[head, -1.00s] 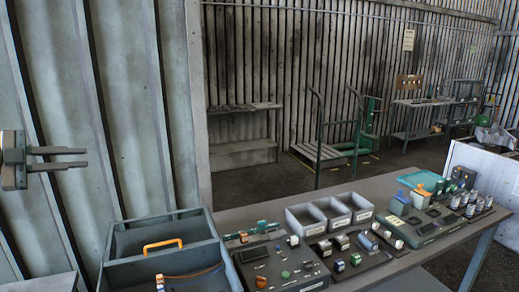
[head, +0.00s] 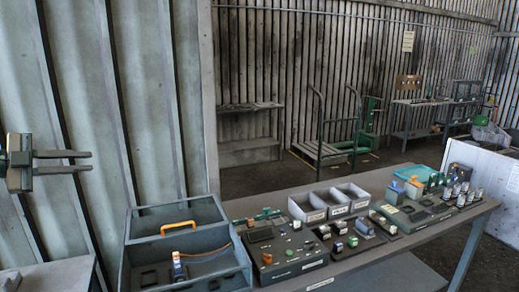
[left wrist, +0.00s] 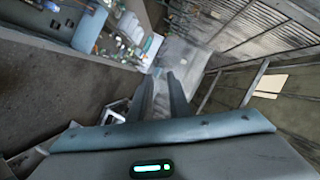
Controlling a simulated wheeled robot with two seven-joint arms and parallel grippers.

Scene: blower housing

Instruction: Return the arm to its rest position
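My left gripper (head: 88,162) sticks in from the left edge of the head view, level, with its fingers pointing right. It is in front of the corrugated wall and higher in the picture than the workbench. Its two fingers are parallel with a narrow gap between them, and nothing is held. In the left wrist view the two dark fingers (left wrist: 163,90) also stand apart and empty. Most of my left arm is outside the head view. My right gripper is not seen.
A grey toolbox (head: 137,224) with an orange handle stands at the left. The workbench (head: 440,236) carries white bins (head: 334,206), dark panels with small parts, and a teal container (head: 424,171). A trolley (head: 320,150) stands behind on open floor. The corrugated wall (head: 110,110) is at the left.

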